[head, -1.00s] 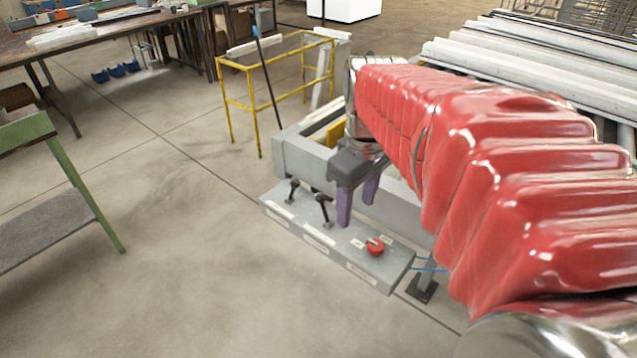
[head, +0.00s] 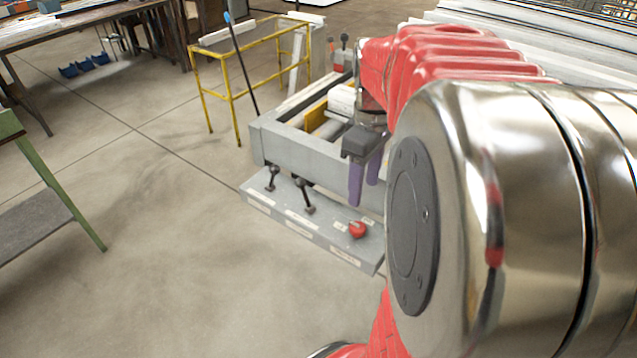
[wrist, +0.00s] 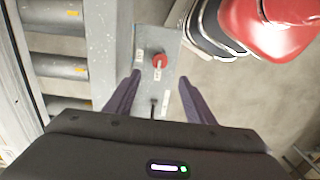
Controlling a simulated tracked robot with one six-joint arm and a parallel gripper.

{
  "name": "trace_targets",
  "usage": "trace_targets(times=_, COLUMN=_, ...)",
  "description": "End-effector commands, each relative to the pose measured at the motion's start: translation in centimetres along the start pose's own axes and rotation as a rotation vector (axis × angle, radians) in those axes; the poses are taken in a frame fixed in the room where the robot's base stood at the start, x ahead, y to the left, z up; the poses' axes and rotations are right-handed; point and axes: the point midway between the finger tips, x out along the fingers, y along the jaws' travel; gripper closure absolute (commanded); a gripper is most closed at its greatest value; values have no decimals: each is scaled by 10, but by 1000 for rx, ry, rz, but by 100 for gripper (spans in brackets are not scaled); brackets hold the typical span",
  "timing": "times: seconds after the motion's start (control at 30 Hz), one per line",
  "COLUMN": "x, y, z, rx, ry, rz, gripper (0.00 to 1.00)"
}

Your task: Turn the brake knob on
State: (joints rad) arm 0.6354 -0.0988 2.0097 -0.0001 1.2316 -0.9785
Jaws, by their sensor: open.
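The red brake knob (head: 357,229) sits at the right end of a grey control panel (head: 318,232) in the head view. In the wrist view the red knob (wrist: 159,61) shows ahead of the jaws, roughly centred between them, with small white labels beside it. My gripper (head: 364,190) has two purple fingers pointing down above the panel, just above the knob in the picture. In the wrist view my gripper (wrist: 160,92) is open, with nothing between the fingers. The knob appears apart from the fingers.
Two black levers (head: 305,196) stand on the panel left of the knob. Behind it is the grey clamp bench frame (head: 310,150) with rollers (wrist: 58,68). A yellow rail stand (head: 232,85) is further back. The floor in front of the panel is clear.

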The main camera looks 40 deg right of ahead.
Motion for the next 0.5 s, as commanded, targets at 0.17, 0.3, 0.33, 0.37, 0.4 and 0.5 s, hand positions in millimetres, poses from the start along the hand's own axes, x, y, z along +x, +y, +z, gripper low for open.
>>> trace_targets(times=0.17, x=26, y=-1, z=0, rx=0, ry=-2, rz=-2, gripper=51)
trace_targets(times=0.3, x=48, y=-1, z=0, rx=-1, ry=-2, rz=-3, gripper=51)
trace_targets(times=0.33, x=53, y=-1, z=0, rx=-1, ry=-2, rz=-3, gripper=51)
trace_targets(times=0.37, x=57, y=-1, z=0, rx=-1, ry=-1, rz=-2, gripper=51)
trace_targets(times=0.4, x=63, y=-1, z=0, rx=-1, ry=-2, rz=-2, gripper=51)
trace_targets(times=0.5, x=79, y=-1, z=0, rx=-1, ry=-2, rz=-2, gripper=51)
